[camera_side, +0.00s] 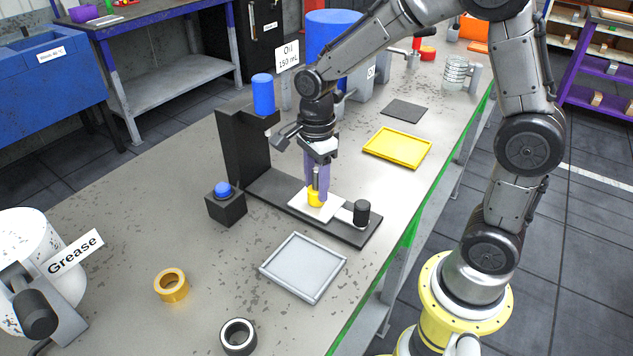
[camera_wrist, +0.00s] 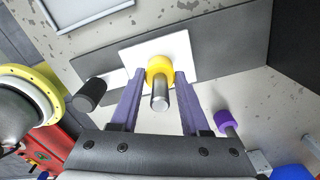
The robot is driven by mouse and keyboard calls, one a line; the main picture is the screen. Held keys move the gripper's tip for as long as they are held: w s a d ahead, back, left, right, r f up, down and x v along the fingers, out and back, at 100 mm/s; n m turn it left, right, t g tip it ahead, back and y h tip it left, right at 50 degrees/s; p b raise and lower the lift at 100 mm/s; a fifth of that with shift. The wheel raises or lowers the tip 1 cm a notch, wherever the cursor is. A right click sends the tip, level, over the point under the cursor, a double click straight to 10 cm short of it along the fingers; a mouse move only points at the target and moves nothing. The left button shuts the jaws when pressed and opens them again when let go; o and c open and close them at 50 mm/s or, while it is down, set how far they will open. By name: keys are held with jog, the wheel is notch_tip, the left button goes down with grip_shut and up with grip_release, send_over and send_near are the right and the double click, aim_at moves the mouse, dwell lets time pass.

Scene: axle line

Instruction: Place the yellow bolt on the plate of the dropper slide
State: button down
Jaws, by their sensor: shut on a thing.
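The yellow bolt (camera_side: 316,198) is head down at the white plate (camera_side: 303,207) of the dropper slide, its silver shank pointing up. The wrist view shows its yellow head (camera_wrist: 159,68) over the white plate (camera_wrist: 185,53), seemingly touching it. My gripper (camera_side: 317,186) is shut on the bolt, with one purple finger on each side, as the wrist view also shows (camera_wrist: 160,82). The dropper slide is a black rail (camera_side: 270,188) with a black knob (camera_side: 361,212) at its near end and a black tower (camera_side: 240,150) at its far end.
A blue cylinder (camera_side: 263,93) tops the tower. A black box with a blue button (camera_side: 223,190) stands left of the rail. A grey tray (camera_side: 303,267) lies in front and a yellow tray (camera_side: 397,148) behind. An orange ring (camera_side: 171,285) and a dark ring (camera_side: 238,337) lie front left.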

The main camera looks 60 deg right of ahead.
jog(key=shift+c, duration=1.9)
grip_release()
jog(key=shift+f, duration=0.15)
notch_tip(320, 180, up, 11)
jog(key=shift+r, duration=0.7)
jog(key=s+n+t, duration=0.5)
jog(key=s+n, duration=1.2)
jog(key=n, duration=0.5)
jog(key=shift+f+t, duration=0.15)
jog(key=shift+t, duration=0.15)
